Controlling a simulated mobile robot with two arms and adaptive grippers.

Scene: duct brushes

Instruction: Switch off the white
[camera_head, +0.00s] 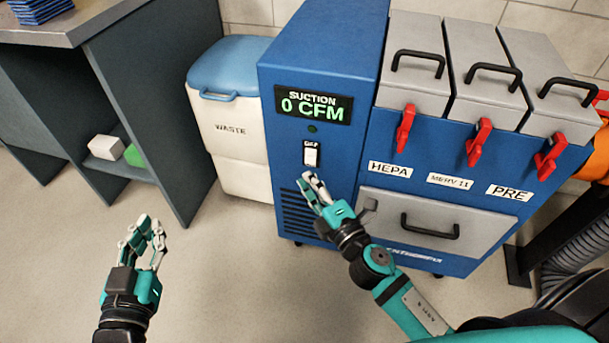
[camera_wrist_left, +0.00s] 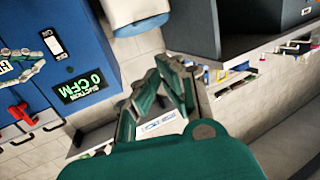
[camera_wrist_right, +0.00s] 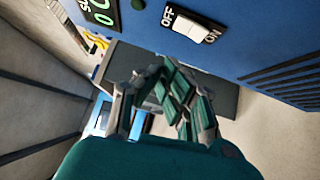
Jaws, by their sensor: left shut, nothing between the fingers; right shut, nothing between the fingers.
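A white rocker switch (camera_head: 310,156) sits on the blue suction unit (camera_head: 315,72), with an OFF label above it. The right wrist view shows the switch (camera_wrist_right: 190,27) close up, with OFF at one end and ON at the other; I cannot tell which end is pressed in. The display (camera_head: 313,104) reads SUCTION 0 CFM, and a round lamp (camera_head: 312,128) below it looks dark. My right gripper (camera_head: 314,184) is shut and empty, just below the switch in the head view, apparently not touching it. My left gripper (camera_head: 148,232) is shut and empty, away over the floor at left.
A white waste bin (camera_head: 233,135) with a blue lid stands left of the unit. A dark shelf (camera_head: 150,90) is at far left. Red latches (camera_head: 405,128) and a grey drawer (camera_head: 430,222) are on the unit's right part.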

